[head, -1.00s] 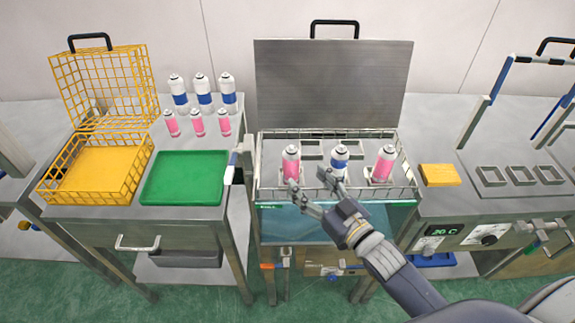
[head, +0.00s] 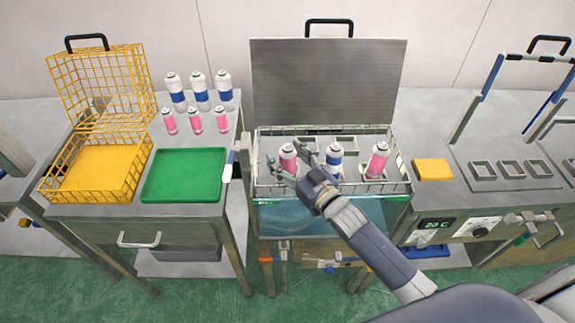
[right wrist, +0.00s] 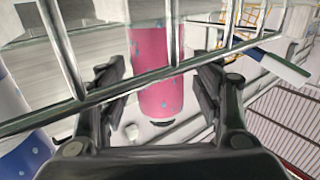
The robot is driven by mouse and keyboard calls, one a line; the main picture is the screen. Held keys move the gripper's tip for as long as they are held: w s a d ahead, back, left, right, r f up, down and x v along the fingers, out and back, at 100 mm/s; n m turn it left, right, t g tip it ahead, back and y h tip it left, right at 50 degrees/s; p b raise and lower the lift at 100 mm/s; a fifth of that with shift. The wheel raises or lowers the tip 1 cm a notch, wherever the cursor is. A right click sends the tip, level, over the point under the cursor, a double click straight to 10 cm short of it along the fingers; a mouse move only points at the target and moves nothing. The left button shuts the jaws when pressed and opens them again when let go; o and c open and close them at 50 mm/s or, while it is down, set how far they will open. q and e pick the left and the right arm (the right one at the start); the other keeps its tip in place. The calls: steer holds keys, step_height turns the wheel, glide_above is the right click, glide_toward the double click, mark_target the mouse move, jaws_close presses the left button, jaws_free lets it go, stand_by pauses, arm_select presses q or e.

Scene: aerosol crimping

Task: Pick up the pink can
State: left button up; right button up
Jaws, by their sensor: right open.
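A pink can (head: 288,155) with a white top stands upright in the left part of the wire basket (head: 262,140). A blue-and-white can (head: 334,160) stands in the middle, and another pink can (head: 378,160) stands at the right. My right gripper (head: 286,163) is open at the left pink can, reaching over the basket's front. In the right wrist view, the pink can (right wrist: 155,60) shows between the spread fingers (right wrist: 166,92), with drops on its surface. Basket wires cross in front of it. Whether a finger touches the can is unclear. My left gripper is not in view.
The basket hangs in a water bath (head: 300,218) with a raised metal lid (head: 328,80). To the left are a green tray (head: 185,175), a yellow basket (head: 95,170) and several cans (head: 195,120). A yellow block (head: 433,169) lies to the right.

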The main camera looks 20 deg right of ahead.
steer(key=shift+s, duration=0.1)
steer(key=shift+c, duration=0.2)
steer(key=c, duration=1.2)
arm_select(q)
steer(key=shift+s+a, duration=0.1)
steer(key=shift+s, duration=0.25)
